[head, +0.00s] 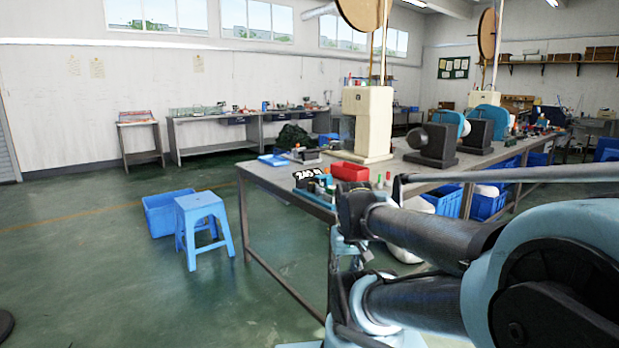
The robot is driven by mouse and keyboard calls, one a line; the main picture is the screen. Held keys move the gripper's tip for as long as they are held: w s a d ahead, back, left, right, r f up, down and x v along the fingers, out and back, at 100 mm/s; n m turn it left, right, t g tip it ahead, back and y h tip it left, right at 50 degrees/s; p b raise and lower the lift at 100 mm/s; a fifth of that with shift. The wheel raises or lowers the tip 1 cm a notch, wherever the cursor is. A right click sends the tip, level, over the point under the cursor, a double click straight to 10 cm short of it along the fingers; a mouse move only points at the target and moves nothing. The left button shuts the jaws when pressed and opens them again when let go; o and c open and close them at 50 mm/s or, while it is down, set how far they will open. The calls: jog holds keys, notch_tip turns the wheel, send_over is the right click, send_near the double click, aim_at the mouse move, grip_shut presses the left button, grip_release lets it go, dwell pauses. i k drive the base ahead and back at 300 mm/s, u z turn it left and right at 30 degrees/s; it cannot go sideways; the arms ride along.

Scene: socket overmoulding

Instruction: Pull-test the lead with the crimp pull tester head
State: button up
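I cannot pick out the lead or the crimp pull tester head for certain in the head view. A small dark panel with white digits (306,174) stands near the front left of the workbench (262,178). Small blue, orange and green items sit close around it, too small to name. My arm comes in from the right and ends in front of the bench's near edge, hiding part of the bench. No gripper fingers can be made out, so I cannot see whether anything is held.
A red bin (350,171) and a tall cream machine (367,125) stand on the bench. A blue stool (202,226) and a blue crate (160,213) are on the floor to the left.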

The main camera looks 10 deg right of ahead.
aim_at(330, 190)
jog(key=u, duration=0.1)
jog(key=i, duration=1)
jog(key=z, duration=0.25)
